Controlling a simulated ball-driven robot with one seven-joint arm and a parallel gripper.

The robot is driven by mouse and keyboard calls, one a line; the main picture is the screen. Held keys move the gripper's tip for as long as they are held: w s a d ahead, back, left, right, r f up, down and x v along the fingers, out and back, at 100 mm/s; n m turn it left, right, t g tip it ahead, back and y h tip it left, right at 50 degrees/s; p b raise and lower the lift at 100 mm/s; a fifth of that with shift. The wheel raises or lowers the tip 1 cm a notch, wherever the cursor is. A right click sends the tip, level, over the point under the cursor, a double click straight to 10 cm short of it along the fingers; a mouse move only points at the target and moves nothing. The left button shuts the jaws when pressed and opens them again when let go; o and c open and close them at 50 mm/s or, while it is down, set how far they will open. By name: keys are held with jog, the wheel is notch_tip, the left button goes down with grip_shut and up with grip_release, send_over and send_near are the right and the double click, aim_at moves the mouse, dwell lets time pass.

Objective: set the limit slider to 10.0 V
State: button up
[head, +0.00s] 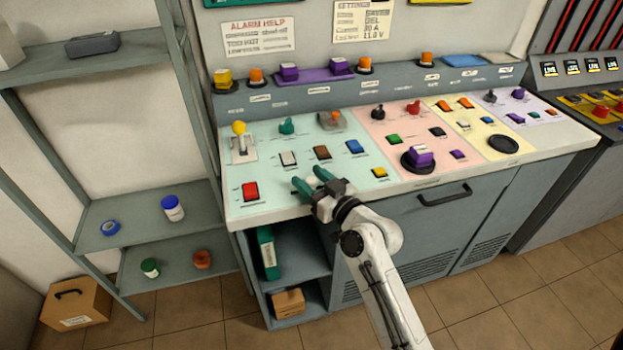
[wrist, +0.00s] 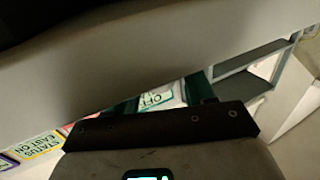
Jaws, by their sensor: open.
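A yellow knob (head: 239,127) stands on a white plate (head: 244,153) at the left end of the console's pale green panel. It may be the limit slider, but its scale and label are too small to read, so I cannot tell its setting. My gripper (head: 312,184), with green fingers, is open and empty over the front of that panel, right of the red switch (head: 250,192) and apart from the yellow knob. In the wrist view, parts of the green fingers of my gripper (wrist: 168,96) show, with a label reading OFF (wrist: 157,98) between them. The knob is not visible there.
Several switches and knobs crowd the panel, including white (head: 289,158), brown (head: 321,152) and blue (head: 354,146) ones just behind my gripper. A shelf rack (head: 106,235) stands at the left.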

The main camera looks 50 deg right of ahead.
aim_at(296, 192)
jog(key=shift+c, duration=0.5)
jog(key=shift+r, duration=0.1)
grip_shut()
jog(key=shift+r, duration=0.15)
jog(key=shift+w+a+r+p, duration=0.1)
jog(key=shift+w+a+p, duration=0.45)
jog(key=shift+a, duration=0.15)
jog(key=shift+w+a+r+p, duration=0.1)
jog(key=shift+w+a+p, duration=0.35)
jog(key=shift+a+p, duration=0.15)
jog(key=shift+a, duration=0.1)
jog(key=shift+c, duration=0.4)
grip_release()
jog(key=shift+w, duration=0.1)
jog(key=shift+o, duration=0.9)
jog(key=shift+a+f, duration=0.1)
jog(key=shift+f, duration=0.2)
